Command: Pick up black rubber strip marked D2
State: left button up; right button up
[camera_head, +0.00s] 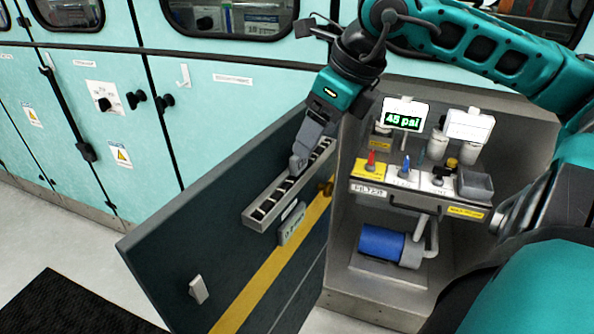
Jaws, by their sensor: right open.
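A long grey rack (250,217) is fixed along the inner face of the open dark door. Several small black strips (268,205) sit in its slots; their marks are too small to read, so I cannot tell which is D2. My right gripper (298,165) reaches down from above to the middle of the rack and hides part of it. Its jaws are open, at or just above the slots; I cannot tell whether they touch a strip. My left gripper is not in view.
The open door (185,240) carries a small labelled grey box (292,222) below the rack and a light handle (198,290). Right of it, a cabinet holds a panel with coloured valves (406,168), a 45 psi display (403,118) and a blue cylinder (382,243). Teal cabinets stand behind.

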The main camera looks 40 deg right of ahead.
aim_at(299, 167)
jog(key=shift+w+d+x, duration=0.1)
jog(key=shift+w+x, duration=0.1)
jog(key=shift+x, duration=1.5)
jog(key=shift+w+d+x, duration=0.1)
jog(key=shift+w+x, duration=0.05)
jog(key=shift+x, duration=1.6)
jog(key=shift+r, duration=0.1)
jog(key=shift+c, duration=0.3)
jog(key=c, duration=1.1)
jog(key=shift+r, duration=0.15)
